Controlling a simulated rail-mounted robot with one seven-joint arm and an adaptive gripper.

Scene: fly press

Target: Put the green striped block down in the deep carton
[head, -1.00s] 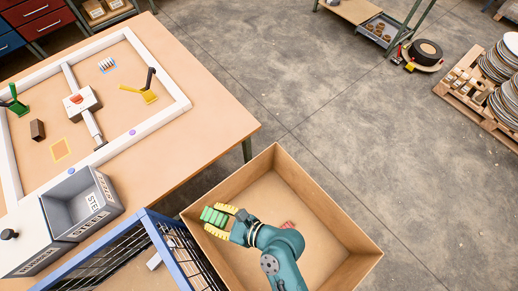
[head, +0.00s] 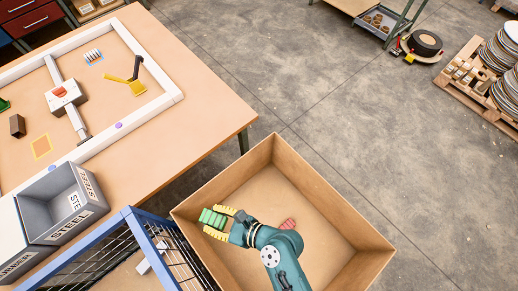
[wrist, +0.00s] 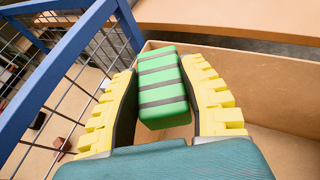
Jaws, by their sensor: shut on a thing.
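The green striped block (head: 213,218) is held between the yellow fingers of my gripper (head: 217,222). The wrist view shows the block (wrist: 163,88), green with dark stripes, between both fingers of my gripper (wrist: 168,105). The deep carton (head: 330,200) is an open brown box on the right of the blue wire cage. My gripper and the block show over the carton's left part, near its left wall; their height relative to the rim is hard to tell. A red striped piece (head: 288,224) lies on the carton floor, partly hidden by my arm.
A blue-framed wire cage (head: 135,250) stands close to the carton's left side. The workbench (head: 205,110) with a white frame is at the upper left, with a grey steel bin (head: 50,200) on its front edge. Much of the carton floor is bare.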

